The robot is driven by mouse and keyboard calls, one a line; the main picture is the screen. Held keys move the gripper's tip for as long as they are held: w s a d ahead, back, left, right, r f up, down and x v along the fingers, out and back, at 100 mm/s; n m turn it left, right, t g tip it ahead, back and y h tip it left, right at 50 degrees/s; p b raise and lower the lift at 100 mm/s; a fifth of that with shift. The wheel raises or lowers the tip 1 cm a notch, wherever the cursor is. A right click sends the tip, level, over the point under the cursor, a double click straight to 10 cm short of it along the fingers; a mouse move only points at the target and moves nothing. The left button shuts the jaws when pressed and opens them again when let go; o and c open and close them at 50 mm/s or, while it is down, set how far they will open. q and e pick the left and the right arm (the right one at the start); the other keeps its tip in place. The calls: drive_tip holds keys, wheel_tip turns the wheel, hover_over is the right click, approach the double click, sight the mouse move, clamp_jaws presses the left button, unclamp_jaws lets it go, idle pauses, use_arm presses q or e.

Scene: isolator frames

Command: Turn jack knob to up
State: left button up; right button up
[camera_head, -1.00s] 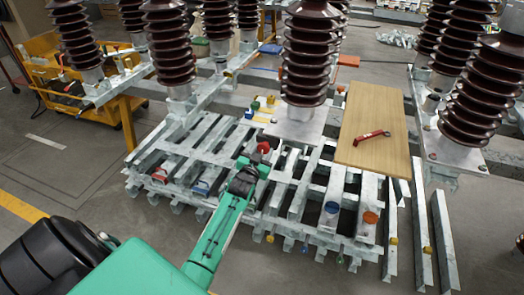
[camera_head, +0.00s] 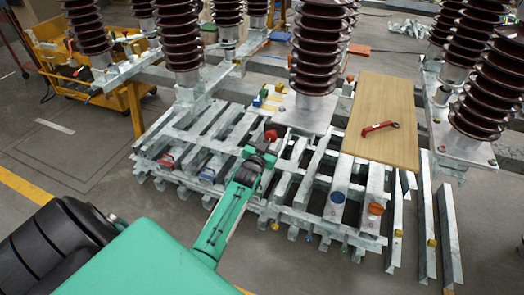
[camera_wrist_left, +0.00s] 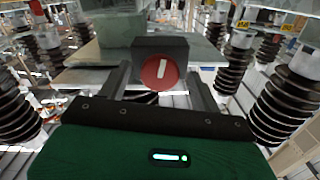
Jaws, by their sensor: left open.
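The red round jack knob (camera_wrist_left: 160,72) is in the middle of the left wrist view, on the front of a dark block. A white bar on its face stands nearly upright, leaning slightly. It also shows as a small red spot in the head view (camera_head: 271,135). My left gripper (camera_head: 264,152) is in front of the knob, reaching in from the lower left. In the left wrist view its two dark fingers (camera_wrist_left: 160,88) are spread, with the knob between their tips in the picture. I cannot tell whether they touch it. My right gripper is not in view.
A slatted grey metal frame (camera_head: 215,146) carries other knobs: a blue one (camera_head: 337,197) and an orange one (camera_head: 375,209). Tall brown ribbed insulators (camera_head: 316,50) stand behind. A wooden board (camera_head: 390,145) with a red tool (camera_head: 380,127) lies to the right.

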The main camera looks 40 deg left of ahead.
use_arm(q)
drive_tip(key=v, duration=1.3)
drive_tip(key=shift+b, duration=0.4)
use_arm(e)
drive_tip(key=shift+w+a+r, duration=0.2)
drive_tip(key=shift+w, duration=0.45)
